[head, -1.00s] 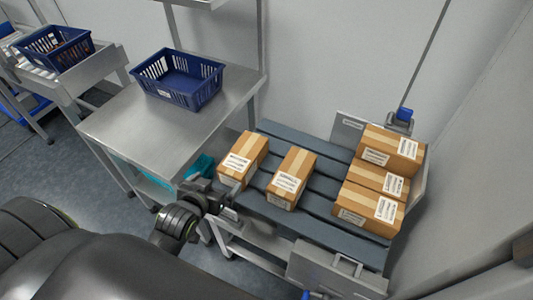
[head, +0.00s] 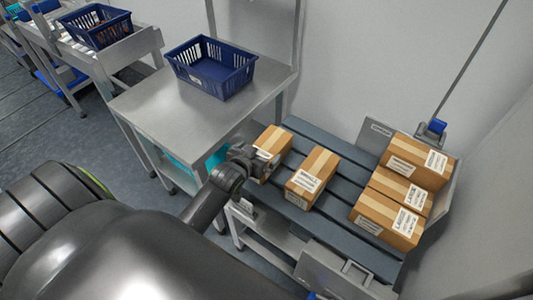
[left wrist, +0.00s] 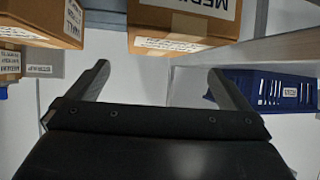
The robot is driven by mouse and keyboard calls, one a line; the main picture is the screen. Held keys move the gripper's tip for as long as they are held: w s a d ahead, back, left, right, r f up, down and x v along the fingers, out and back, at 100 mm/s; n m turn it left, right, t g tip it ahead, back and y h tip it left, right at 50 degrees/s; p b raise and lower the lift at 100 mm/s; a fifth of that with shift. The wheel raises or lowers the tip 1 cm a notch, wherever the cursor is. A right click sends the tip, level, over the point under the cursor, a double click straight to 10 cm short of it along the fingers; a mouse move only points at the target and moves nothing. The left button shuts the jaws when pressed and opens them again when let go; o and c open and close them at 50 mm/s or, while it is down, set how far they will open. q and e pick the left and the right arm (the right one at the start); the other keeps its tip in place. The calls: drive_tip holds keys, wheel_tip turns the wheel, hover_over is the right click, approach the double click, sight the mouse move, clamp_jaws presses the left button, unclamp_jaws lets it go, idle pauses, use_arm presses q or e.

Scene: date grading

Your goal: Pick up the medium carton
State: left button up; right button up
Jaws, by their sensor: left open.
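The medium carton (head: 271,140) is a tan box with a white label at the left end of the slatted grey rack. In the left wrist view its label begins "MEDI", and the carton (left wrist: 165,42) lies at the top, beyond the fingers. My left gripper (head: 255,164) is at its near end and hides part of it in the head view. In the left wrist view the gripper (left wrist: 160,80) is open, with nothing between its fingers. I cannot tell whether it touches the carton. My right gripper is not in view.
A second carton (head: 312,178) stands close to the right on the rack (head: 335,204). Several more cartons (head: 401,195) stand at the rack's right end. A blue basket (head: 211,68) sits on the steel table (head: 165,105) at left; the table's front is clear.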

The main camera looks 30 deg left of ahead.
sight(265, 148)
use_arm(q)
drive_tip(key=shift+f+x, duration=0.15)
drive_tip(key=shift+x, duration=1.2)
drive_tip(key=shift+f+x, duration=0.15)
drive_tip(key=shift+x, duration=1.2)
drive_tip(key=shift+s+a, duration=0.15)
drive_tip(key=shift+s, duration=0.05)
drive_tip(key=shift+c, duration=0.4)
